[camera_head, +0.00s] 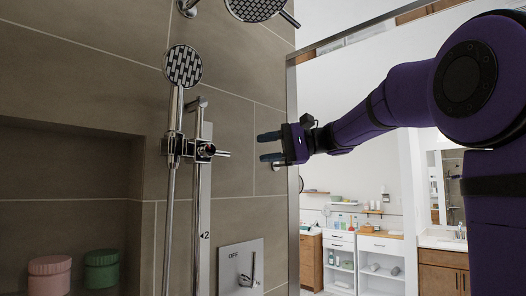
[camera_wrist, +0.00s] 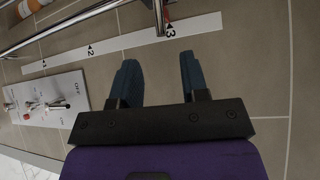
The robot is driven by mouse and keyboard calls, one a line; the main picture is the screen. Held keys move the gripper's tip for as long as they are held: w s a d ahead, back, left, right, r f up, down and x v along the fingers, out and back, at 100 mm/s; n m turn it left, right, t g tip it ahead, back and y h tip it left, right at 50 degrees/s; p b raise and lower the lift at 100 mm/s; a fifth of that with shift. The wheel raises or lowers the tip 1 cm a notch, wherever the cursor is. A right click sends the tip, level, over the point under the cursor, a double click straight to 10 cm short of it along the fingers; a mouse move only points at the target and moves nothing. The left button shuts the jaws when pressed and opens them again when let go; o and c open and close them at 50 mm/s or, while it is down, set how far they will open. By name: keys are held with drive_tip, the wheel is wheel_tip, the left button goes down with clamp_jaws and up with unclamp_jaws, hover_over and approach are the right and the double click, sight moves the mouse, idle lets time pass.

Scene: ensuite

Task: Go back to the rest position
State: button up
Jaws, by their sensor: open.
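My gripper (camera_head: 269,147) is open and empty at the end of my purple arm in the head view. It points left toward the tiled shower wall, to the right of the hand shower's slide bar. In the wrist view my gripper (camera_wrist: 155,75) shows two dark blue fingers spread apart, with tile and a white numbered strip (camera_wrist: 110,47) behind them. The hand shower (camera_head: 183,66) hangs upright on its holder (camera_head: 190,149). A lever plate marked OFF (camera_head: 241,266) is lower on the wall and also shows in the wrist view (camera_wrist: 50,97).
A wall niche (camera_head: 65,165) holds a pink jar (camera_head: 49,275) and a green jar (camera_head: 101,269). A shower head (camera_head: 255,8) hangs above. A metal-framed edge (camera_head: 292,170) stands just behind my gripper. White drawers (camera_head: 340,262) and a sink cabinet (camera_head: 442,270) stand farther back.

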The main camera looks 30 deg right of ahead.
drive_tip(key=shift+a, duration=0.1)
drive_tip(key=s+a+f+n+g+h, duration=0.1)
drive_tip(key=s+f+n+h, duration=0.2)
drive_tip(key=s+f+h, duration=0.4)
drive_tip(key=s+a+f+n+g+h, duration=0.1)
drive_tip(key=s+f+n+h, duration=0.2)
drive_tip(key=s+f, duration=1.4)
wheel_tip(320, 180, down, 7)
drive_tip(key=h, duration=0.4)
drive_tip(key=shift+s+a+n+h, duration=0.25)
drive_tip(key=shift+s+n+h, duration=0.05)
drive_tip(key=shift+n+h, duration=0.1)
